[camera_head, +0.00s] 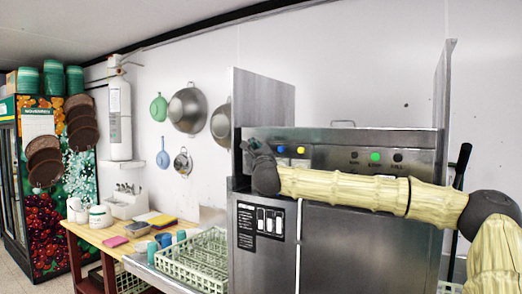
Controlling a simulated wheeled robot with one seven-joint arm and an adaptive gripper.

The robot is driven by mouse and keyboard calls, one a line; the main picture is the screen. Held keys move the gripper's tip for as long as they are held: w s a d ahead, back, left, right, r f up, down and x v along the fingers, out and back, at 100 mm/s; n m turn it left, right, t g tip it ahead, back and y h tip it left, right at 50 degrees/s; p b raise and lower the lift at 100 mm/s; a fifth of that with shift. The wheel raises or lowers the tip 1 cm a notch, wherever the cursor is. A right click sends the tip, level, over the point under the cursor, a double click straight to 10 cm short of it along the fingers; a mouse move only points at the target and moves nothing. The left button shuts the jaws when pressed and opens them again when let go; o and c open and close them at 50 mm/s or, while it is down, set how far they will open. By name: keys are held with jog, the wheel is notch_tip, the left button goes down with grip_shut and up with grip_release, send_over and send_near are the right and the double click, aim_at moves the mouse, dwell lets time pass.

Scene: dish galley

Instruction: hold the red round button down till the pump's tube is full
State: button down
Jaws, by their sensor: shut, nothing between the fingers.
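My gripper (250,147), dark grey, is at the left end of the steel machine's control panel (335,157). It looks shut and empty, its tip close to the panel; I cannot tell whether it touches. No red round button shows; the gripper and wrist cover that end of the panel. Just right of them are a blue button (281,149) and a yellow button (301,150). Further right is a green round light or button (375,157) between dark ones. I cannot make out a pump's tube or its level.
My arm spans the machine's front. Upright steel side plates stand at left and right of the machine. A pale green dish rack (193,262) sits left of it, beside a wooden table (98,231) with cups and sponges. Pans hang on the wall.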

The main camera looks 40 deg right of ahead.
jog(key=shift+w+d+b, duration=0.35)
jog(key=shift+d+b, duration=0.45)
jog(key=shift+b, duration=0.05)
dwell(1.3)
jog(key=shift+a, duration=0.15)
jog(key=shift+s+a+b, duration=0.35)
jog(key=shift+a+b, duration=0.35)
dwell(0.3)
jog(key=a+b, duration=0.1)
jog(key=s+a, duration=0.1)
jog(key=a, duration=0.1)
jog(key=s+a+b, duration=0.1)
jog(key=shift+a+b, duration=0.3)
jog(key=shift+b, duration=0.05)
dwell(0.5)
